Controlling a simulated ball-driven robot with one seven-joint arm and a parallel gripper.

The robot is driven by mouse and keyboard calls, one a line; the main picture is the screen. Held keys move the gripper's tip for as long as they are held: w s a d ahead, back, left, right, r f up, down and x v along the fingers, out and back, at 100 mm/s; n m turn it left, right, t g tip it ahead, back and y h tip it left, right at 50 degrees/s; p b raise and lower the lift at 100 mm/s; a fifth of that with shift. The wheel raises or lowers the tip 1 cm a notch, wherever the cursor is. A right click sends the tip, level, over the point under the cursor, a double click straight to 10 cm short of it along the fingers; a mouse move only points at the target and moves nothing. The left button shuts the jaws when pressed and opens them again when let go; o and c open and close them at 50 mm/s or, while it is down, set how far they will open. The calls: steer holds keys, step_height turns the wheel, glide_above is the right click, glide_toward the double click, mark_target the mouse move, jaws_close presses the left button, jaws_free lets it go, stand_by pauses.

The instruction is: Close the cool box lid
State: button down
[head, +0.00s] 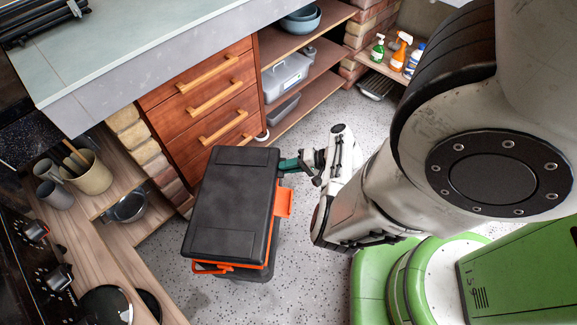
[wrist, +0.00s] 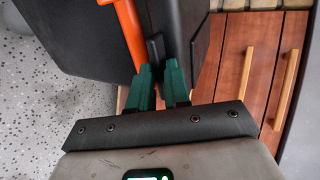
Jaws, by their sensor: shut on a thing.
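The cool box stands on the speckled floor in the head view, its dark body (head: 252,274) mostly hidden under its black lid (head: 232,195). The lid lies over the body and looks nearly level; I cannot tell whether a gap is left. An orange latch (head: 284,202) sticks out on the right side and an orange handle (head: 212,267) shows at the near end. My gripper (head: 290,164) is at the lid's far right corner. In the wrist view, the green fingers (wrist: 160,75) are shut on a dark edge of the lid, beside an orange bar (wrist: 130,35).
A wooden drawer unit (head: 205,105) stands just behind the box, with open shelves (head: 300,75) to its right. A wooden counter (head: 85,235) with pots is at left. Spray bottles (head: 398,52) stand on a low shelf at back right. Floor (head: 310,280) is clear right of the box.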

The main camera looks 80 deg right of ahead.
steer(key=c, duration=1.2)
jaws_free()
steer(key=shift+w, duration=0.1)
steer(key=shift+o, duration=0.2)
steer(key=shift+r, duration=0.1)
steer(key=v, duration=1.1)
